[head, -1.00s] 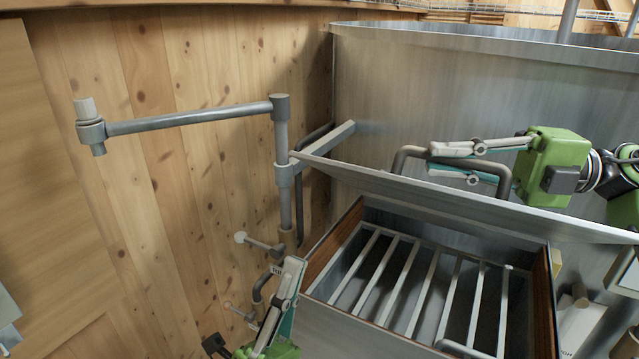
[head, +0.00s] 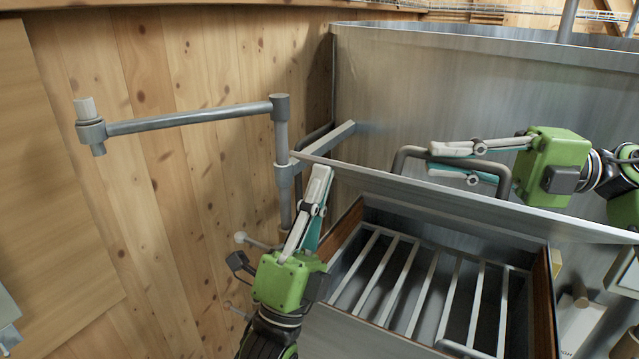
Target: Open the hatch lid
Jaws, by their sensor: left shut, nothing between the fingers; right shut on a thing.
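The hatch lid (head: 450,200) is a grey metal plate that stands raised, seen nearly edge-on, above the hatch box (head: 365,336). The open hatch shows a grate of several bars (head: 408,285) inside. A bent grey handle (head: 402,160) stands on the lid's far side. My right gripper (head: 432,161) is shut on this handle, coming in from the right. My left gripper (head: 321,172) is shut and empty, pointing up beside the lid's left end, in front of the pivot post. I cannot tell whether it touches the lid.
A grey swing arm (head: 190,118) on a vertical post (head: 282,150) stands at the left against the wooden wall (head: 180,200). The large metal mixer tank (head: 480,90) fills the back. A small knobbed rod (head: 240,238) sticks out near my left gripper.

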